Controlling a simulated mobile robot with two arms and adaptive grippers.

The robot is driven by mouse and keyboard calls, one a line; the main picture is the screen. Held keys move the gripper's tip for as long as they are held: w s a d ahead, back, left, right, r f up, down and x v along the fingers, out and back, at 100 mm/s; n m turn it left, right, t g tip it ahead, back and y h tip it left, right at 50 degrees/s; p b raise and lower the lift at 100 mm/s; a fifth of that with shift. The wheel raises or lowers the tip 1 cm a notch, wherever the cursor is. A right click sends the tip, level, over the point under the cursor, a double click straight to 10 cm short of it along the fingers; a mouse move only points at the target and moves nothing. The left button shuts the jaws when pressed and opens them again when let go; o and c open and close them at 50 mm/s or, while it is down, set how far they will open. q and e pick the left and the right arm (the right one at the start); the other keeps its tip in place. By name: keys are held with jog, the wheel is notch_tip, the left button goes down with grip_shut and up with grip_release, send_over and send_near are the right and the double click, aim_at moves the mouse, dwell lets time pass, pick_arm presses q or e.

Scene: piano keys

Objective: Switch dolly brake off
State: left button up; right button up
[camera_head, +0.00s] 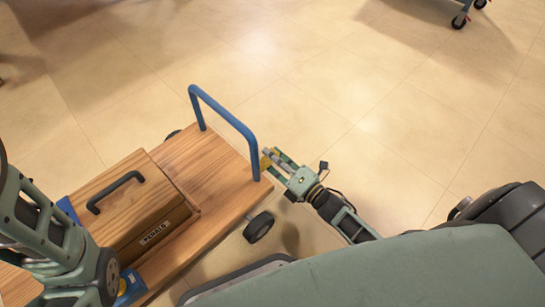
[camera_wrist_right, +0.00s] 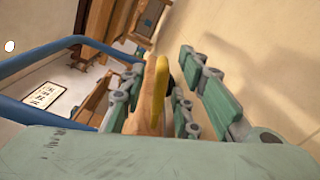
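The dolly (camera_head: 215,165) is a flat wooden platform with a blue tubular push handle (camera_head: 227,112) at its far end. A yellow lever, probably the brake, shows between the fingers of my right gripper (camera_head: 276,160) in the right wrist view (camera_wrist_right: 157,95). The gripper is at the dolly's right edge, by the foot of the handle. Its green-padded fingers are spread apart around the yellow piece; I cannot tell whether any finger touches it. My left arm comes in at the lower left; its gripper is not seen.
A wooden case (camera_head: 135,205) with a dark handle lies on the dolly. A black wheel (camera_head: 258,227) sits under the dolly's near right corner. A blue and yellow fitting (camera_head: 126,285) is at the near left. Tiled floor beyond is clear; another cart's wheels (camera_head: 460,20) are at top right.

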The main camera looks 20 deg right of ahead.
jog(key=v, duration=1.2)
dwell(0.4)
